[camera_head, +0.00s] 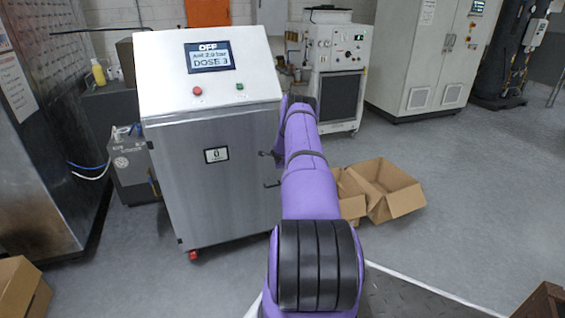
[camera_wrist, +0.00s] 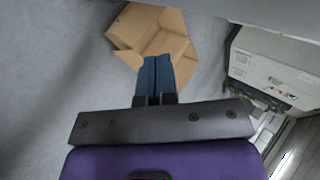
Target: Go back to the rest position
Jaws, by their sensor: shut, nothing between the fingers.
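My purple arm (camera_head: 308,190) reaches forward in the head view, just right of the ozone washer (camera_head: 215,160). The washer is a steel cabinet with a sloped white top.
Open cardboard boxes (camera_head: 385,188) lie on the floor right of my arm. A white machine (camera_head: 335,75) stands behind, with a tall cabinet (camera_head: 425,55) at the back right. Another box (camera_head: 20,288) is at the lower left. The grey floor (camera_head: 475,185) at right is clear.

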